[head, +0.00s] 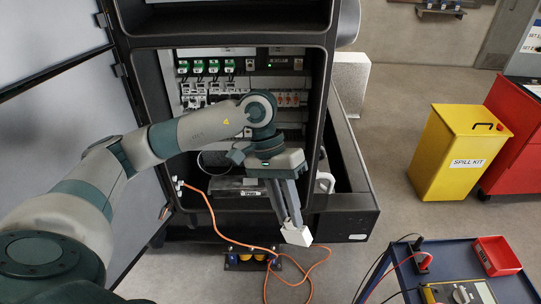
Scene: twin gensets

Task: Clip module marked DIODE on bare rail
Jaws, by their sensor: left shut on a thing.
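My left gripper (291,222) reaches in from the left and points down in front of the open cabinet (375,205). Its fingers are shut on a small white module (296,235), held beyond the cabinet's front lower edge. No marking is readable on the module, so I cannot tell if it says DIODE. Inside the cabinet are rows of rail-mounted parts, with green-faced breakers (197,67) in the upper row. My arm covers part of the lower rows, and I cannot make out which stretch of rail is bare. My right gripper is not in view.
The cabinet door (60,110) stands open at left. An orange cable (215,225) hangs out onto the floor. A blue cart (440,262) with a red bin (496,256) and a meter (458,292) stands at lower right. A yellow spill kit bin (450,160) stands behind it.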

